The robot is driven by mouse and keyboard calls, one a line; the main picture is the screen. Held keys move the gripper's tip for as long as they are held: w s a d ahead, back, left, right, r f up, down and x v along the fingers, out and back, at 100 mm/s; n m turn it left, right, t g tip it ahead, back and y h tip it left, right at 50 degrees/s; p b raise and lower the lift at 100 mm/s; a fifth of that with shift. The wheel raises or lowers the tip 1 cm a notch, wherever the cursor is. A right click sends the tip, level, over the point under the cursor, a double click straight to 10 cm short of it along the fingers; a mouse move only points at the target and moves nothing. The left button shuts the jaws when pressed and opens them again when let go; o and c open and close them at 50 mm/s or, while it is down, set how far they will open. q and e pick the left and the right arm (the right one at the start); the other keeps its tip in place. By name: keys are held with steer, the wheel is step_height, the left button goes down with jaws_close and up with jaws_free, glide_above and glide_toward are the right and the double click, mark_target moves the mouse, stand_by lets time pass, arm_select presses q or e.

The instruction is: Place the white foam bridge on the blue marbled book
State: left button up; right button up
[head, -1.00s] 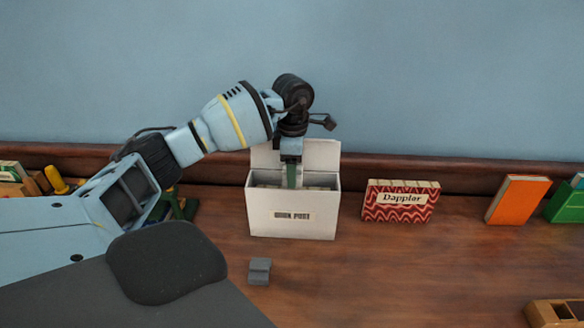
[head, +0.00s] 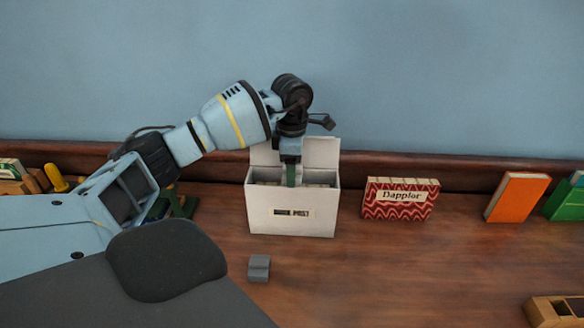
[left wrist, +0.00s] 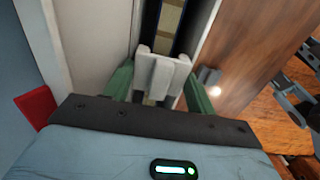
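My left gripper (head: 291,180) points down into the opening of a white lidded box (head: 290,218). In the left wrist view its green fingers (left wrist: 160,85) stand on either side of the white foam bridge (left wrist: 163,72) and appear shut on it. Under the bridge, the opening of the box shows a dark blue strip (left wrist: 184,32) beside pale contents. I cannot tell whether this is the blue marbled book, or whether the bridge touches anything below. My right gripper is not in view.
A small grey block (head: 259,268) lies in front of the box. A red patterned "Dappler" box (head: 400,199), an orange book (head: 516,197) and a green book (head: 568,202) stand to the right. A wooden tray (head: 556,312) is at lower right. The front middle surface is clear.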

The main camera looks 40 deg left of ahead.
arm_select(q)
steer(key=shift+f, duration=0.1)
step_height(320, 180, up, 10)
steer(key=shift+f, duration=0.2)
step_height(320, 180, up, 3)
steer(key=shift+r+p, duration=0.15)
steer(key=shift+p, duration=0.4)
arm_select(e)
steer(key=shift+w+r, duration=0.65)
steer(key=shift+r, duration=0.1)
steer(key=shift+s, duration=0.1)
arm_select(q)
steer(key=shift+a, duration=0.1)
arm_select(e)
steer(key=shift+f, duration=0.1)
